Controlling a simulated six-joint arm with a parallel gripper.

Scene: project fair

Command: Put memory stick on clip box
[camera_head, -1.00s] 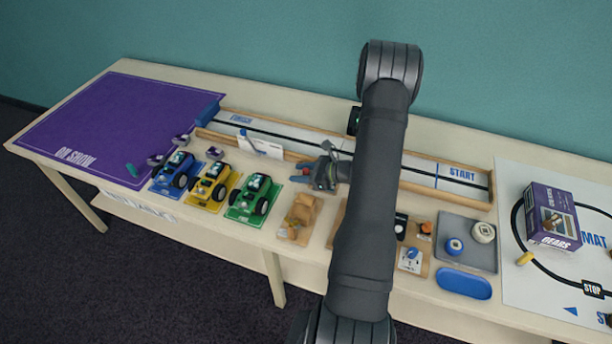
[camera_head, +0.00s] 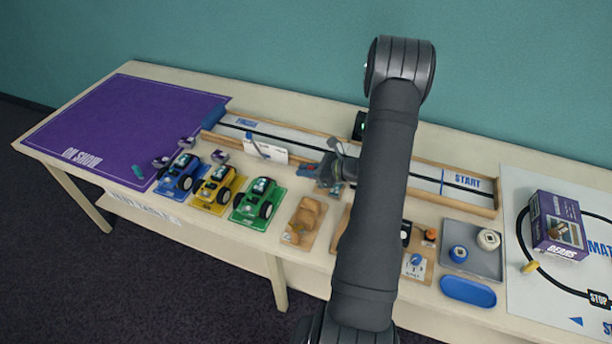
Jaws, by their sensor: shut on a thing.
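My gripper (camera_head: 334,178) is over the middle of the table, in front of the track and right of the green car. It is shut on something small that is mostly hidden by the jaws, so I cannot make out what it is. A small blue and red thing (camera_head: 308,169) shows just left of the jaws; I cannot tell whether they touch. I cannot pick out the memory stick or the clip box for certain. My arm hides part of the table's middle.
Blue (camera_head: 180,175), yellow (camera_head: 217,189) and green (camera_head: 259,199) cars stand left of a wooden tray (camera_head: 290,238). A white card (camera_head: 266,151) stands by the track (camera_head: 420,178). A grey tray (camera_head: 478,264), blue dish (camera_head: 467,291) and purple box (camera_head: 556,225) are at right. The purple mat (camera_head: 120,120) is mostly clear.

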